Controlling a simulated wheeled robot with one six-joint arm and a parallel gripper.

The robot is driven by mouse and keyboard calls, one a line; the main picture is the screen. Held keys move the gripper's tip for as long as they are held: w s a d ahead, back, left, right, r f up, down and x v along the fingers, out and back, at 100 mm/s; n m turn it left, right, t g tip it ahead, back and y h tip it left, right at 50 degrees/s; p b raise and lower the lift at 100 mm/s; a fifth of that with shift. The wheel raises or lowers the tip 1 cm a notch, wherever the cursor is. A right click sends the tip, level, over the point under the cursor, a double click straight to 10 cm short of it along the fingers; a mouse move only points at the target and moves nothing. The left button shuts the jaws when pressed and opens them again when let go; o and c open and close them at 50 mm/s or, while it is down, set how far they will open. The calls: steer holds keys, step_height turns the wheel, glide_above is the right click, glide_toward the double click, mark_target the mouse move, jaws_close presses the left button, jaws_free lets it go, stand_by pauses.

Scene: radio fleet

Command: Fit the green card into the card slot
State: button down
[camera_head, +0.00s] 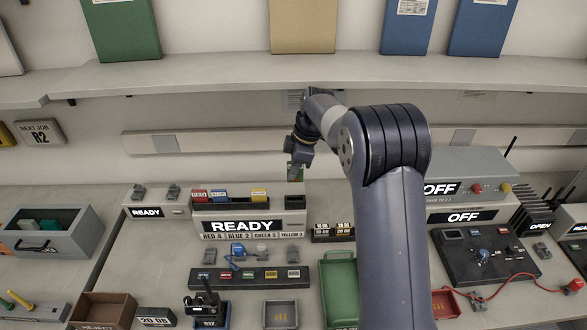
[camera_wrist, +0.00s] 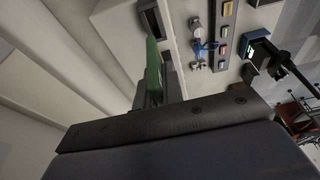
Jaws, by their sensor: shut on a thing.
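My gripper (camera_head: 293,166) points down above the bench and is shut on the green card (camera_head: 299,175). In the wrist view the green card (camera_wrist: 153,68) sticks out past the dark jaws (camera_wrist: 160,95). A grey box with a dark opening, apparently the card slot (camera_head: 294,201), stands under the gripper, right of the card rack (camera_head: 244,206). The wrist view also shows a dark opening (camera_wrist: 149,17) beyond the card. The card looks above the box; I cannot tell whether its tip touches it. My jaws hide part of the card.
The rack holds red, blue and yellow cards, with a READY display (camera_head: 242,227) below. A shelf (camera_head: 240,72) with upright binders runs behind my arm. A green tray (camera_head: 340,290), a grey drawer box (camera_head: 48,232) and OFF units (camera_head: 462,217) stand around the bench.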

steer(key=shift+f+b, duration=1.9)
steer(key=shift+f, duration=0.95)
steer(key=shift+f+b, duration=1.2)
steer(key=shift+f, duration=0.35)
steer(key=c, duration=1.5)
jaws_free()
steer(key=shift+s, duration=0.1)
steer(key=shift+o, duration=0.2)
steer(key=shift+r, duration=0.15)
steer(key=b+v, duration=0.1)
steer(key=v, duration=0.6)
steer(key=shift+d+r, duration=0.1)
steer(key=shift+r, duration=0.05)
